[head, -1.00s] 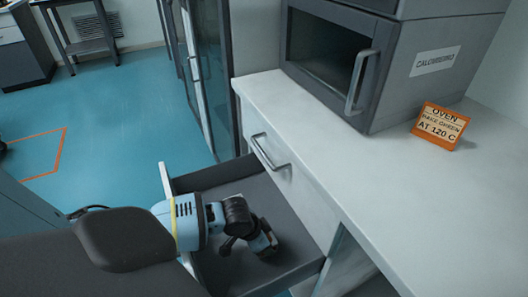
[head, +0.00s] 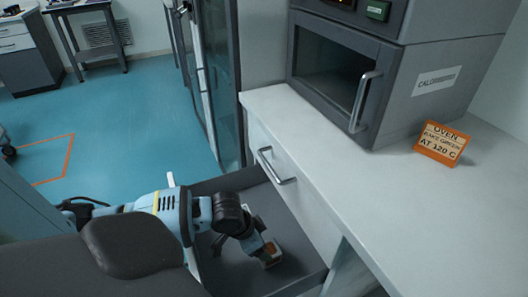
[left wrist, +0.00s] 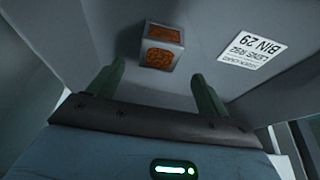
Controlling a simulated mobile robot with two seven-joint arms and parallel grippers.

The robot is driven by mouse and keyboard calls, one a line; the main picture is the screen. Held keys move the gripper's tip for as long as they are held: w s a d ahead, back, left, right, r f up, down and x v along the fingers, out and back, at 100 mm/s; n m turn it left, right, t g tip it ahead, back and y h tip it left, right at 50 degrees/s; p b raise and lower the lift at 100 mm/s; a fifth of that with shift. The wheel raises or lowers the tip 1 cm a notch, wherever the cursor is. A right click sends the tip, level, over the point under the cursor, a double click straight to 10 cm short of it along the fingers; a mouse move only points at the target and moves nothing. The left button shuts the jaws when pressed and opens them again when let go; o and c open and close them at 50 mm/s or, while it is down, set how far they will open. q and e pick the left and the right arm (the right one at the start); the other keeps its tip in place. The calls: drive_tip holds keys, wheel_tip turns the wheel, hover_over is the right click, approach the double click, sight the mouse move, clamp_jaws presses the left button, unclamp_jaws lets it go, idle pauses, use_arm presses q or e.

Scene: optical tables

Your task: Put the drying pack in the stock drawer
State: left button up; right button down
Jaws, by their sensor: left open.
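The drying pack (left wrist: 162,45), a small pale block with orange printed panels, lies on the grey inside of the drawer in the left wrist view. It also shows as a small orange-tinted block in the head view (head: 270,254). The open drawer (head: 297,245) is dark grey inside, under the white counter. My left gripper (left wrist: 157,72) is open, its two fingers apart with the pack beyond and between their tips. In the head view my left gripper (head: 252,240) reaches down into the drawer, close to the pack. My right gripper is not in view.
An oven (head: 345,70) and an orange sign (head: 442,143) stand on the counter (head: 385,190). A glass-doored cabinet (head: 220,80) stands behind. A white label (left wrist: 252,47) marks the drawer's inside.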

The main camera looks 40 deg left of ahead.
use_arm(q)
drive_tip(key=shift+p+v, duration=0.35)
drive_tip(key=shift+v, duration=1.55)
